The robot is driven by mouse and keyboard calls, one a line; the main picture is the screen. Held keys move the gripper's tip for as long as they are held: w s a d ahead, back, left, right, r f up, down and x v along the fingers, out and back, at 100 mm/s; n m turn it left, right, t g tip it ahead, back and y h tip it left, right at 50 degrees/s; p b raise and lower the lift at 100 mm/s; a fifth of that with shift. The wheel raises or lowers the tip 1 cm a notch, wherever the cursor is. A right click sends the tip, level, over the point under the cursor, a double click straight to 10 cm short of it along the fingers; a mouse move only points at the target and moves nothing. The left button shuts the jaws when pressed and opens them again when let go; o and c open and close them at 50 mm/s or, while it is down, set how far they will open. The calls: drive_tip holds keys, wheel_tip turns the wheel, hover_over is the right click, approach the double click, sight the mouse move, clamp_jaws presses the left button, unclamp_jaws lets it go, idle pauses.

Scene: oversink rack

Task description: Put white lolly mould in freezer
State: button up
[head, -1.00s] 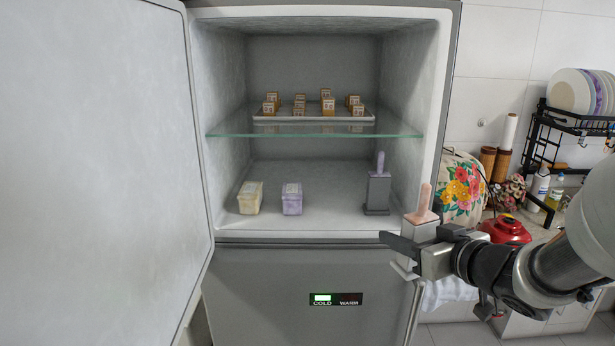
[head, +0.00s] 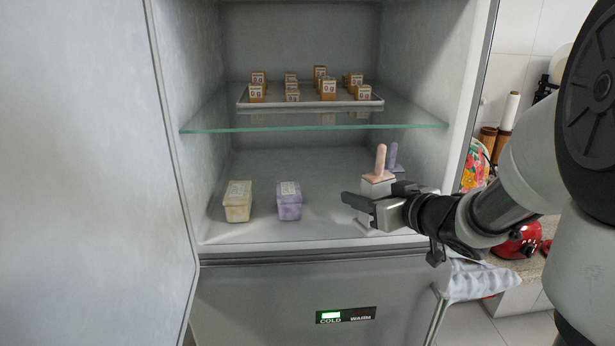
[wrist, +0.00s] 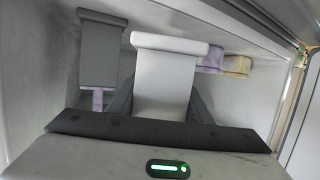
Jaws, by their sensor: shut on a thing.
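The white lolly mould (head: 376,187) has a pinkish stick-like top and is held upright in my gripper (head: 358,205), at the front right of the freezer's lower compartment. In the wrist view the white mould (wrist: 165,85) sits between the dark fingers of my gripper (wrist: 162,100). The freezer (head: 320,165) is open, its door (head: 80,170) swung to the left. A grey mould with a purple top (head: 392,155) stands behind the white one, mostly hidden in the head view. The grey mould (wrist: 100,55) shows beside it in the wrist view. Whether the white mould touches the floor cannot be told.
A yellow tub (head: 237,202) and a purple tub (head: 289,202) stand on the lower floor to the left. A glass shelf (head: 310,122) above carries a tray (head: 310,102) of several small boxes. Floor between the purple tub and my gripper is clear.

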drive_tip(key=w+a, duration=0.1)
drive_tip(key=w, duration=0.3)
drive_tip(key=w+a, duration=0.2)
drive_tip(key=w, duration=0.2)
drive_tip(key=w+a, duration=0.2)
drive_tip(key=w, duration=0.3)
drive_tip(key=shift+a, duration=0.2)
drive_tip(key=shift+w+f, duration=0.1)
drive_tip(key=shift+f, duration=1.65)
drive_tip(key=shift+f+b, duration=0.3)
drive_tip(key=shift+b, duration=0.15)
drive_tip(key=o, duration=1.2)
drive_tip(key=shift+r, duration=0.15)
drive_tip(key=shift+r+p, duration=0.3)
drive_tip(key=shift+p, duration=0.05)
drive_tip(key=v, duration=1.2)
drive_tip(key=shift+a+f, duration=0.1)
drive_tip(key=shift+f, duration=0.05)
